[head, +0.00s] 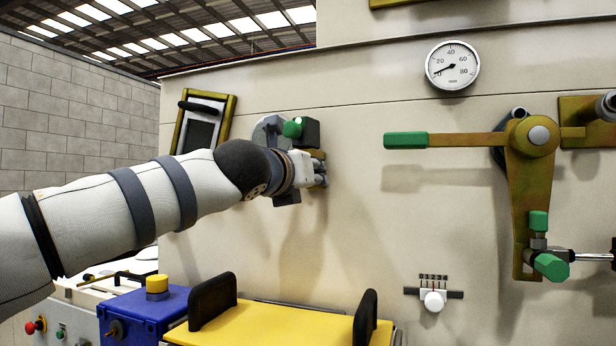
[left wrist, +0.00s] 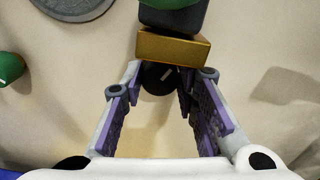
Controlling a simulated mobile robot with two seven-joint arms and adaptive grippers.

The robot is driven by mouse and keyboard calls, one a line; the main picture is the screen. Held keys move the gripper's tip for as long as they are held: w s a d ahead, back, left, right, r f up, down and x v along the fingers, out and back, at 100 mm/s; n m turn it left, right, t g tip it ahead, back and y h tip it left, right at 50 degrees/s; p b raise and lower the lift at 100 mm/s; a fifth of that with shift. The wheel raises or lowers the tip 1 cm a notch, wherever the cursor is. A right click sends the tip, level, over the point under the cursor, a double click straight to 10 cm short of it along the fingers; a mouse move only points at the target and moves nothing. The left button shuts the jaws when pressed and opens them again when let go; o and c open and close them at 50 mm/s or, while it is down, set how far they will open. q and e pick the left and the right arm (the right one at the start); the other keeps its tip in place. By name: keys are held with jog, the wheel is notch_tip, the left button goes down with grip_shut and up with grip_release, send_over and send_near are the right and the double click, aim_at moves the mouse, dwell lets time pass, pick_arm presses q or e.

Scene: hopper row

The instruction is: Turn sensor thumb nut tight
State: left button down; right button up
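The thumb nut is a dark round knob (left wrist: 158,78) with a pale mark on its face. It sits under a brass-coloured block (left wrist: 172,47) on the sensor fitting in the left wrist view. My left gripper (left wrist: 160,83) has its fingers apart, one on each side of the nut; contact with it is not clear. In the head view my left gripper (head: 318,172) is against the panel at this fitting, below a dark box (head: 311,133) with a green knob (head: 293,128). The nut is hidden there by my gripper. My right gripper is not in view.
A green-handled lever (head: 405,141) and its linkage stand out from the panel at the right. A round gauge (head: 452,65) is above. A yellow tray (head: 275,325) with black handles and a blue box (head: 145,312) lie below my arm.

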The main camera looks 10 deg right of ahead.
pick_arm(q)
jog(key=shift+m, duration=0.3)
jog(key=shift+f+m, duration=0.1)
jog(key=shift+m, duration=3)
jog(key=c, duration=1.2)
grip_release()
jog(key=shift+c, duration=0.2)
